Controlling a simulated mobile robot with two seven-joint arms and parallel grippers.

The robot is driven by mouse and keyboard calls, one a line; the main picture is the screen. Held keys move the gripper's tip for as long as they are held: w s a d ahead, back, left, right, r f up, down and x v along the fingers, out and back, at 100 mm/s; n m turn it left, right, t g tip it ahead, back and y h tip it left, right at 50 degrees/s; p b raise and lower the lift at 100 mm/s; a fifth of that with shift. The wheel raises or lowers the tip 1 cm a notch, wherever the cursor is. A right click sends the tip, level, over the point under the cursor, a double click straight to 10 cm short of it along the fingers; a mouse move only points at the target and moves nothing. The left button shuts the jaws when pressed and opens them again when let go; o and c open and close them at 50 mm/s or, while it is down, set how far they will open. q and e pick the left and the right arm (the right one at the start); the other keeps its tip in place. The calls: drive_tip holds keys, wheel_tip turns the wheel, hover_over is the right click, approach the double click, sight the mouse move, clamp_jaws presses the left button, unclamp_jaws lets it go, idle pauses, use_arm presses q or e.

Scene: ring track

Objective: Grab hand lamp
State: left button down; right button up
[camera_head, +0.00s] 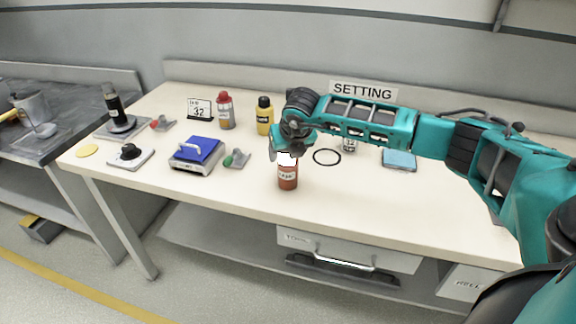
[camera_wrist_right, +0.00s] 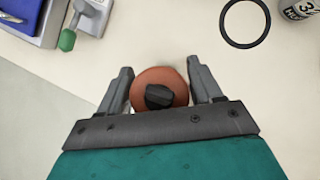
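My right gripper (camera_head: 286,151) points down over a red-brown bottle-like object (camera_head: 288,178) with a white label, standing upright on the bench. In the wrist view the object's round top with a black knob (camera_wrist_right: 160,95) sits between the two fingers (camera_wrist_right: 161,82). The fingers are apart on either side of it; I cannot tell whether they touch it. The label is too small to read, and I cannot tell whether this is the hand lamp. In the head view my gripper hides its top. My left gripper is in neither view.
The bench (camera_head: 400,205) holds a blue-topped device (camera_head: 195,152), a red-capped bottle (camera_head: 225,110), a yellow bottle (camera_head: 264,116), a black ring (camera_head: 327,157) and a blue pad (camera_head: 399,160). A drawer (camera_head: 345,250) is below. The front right of the bench is clear.

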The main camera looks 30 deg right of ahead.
drive_tip(key=c, duration=0.8)
drive_tip(key=shift+o, duration=0.2)
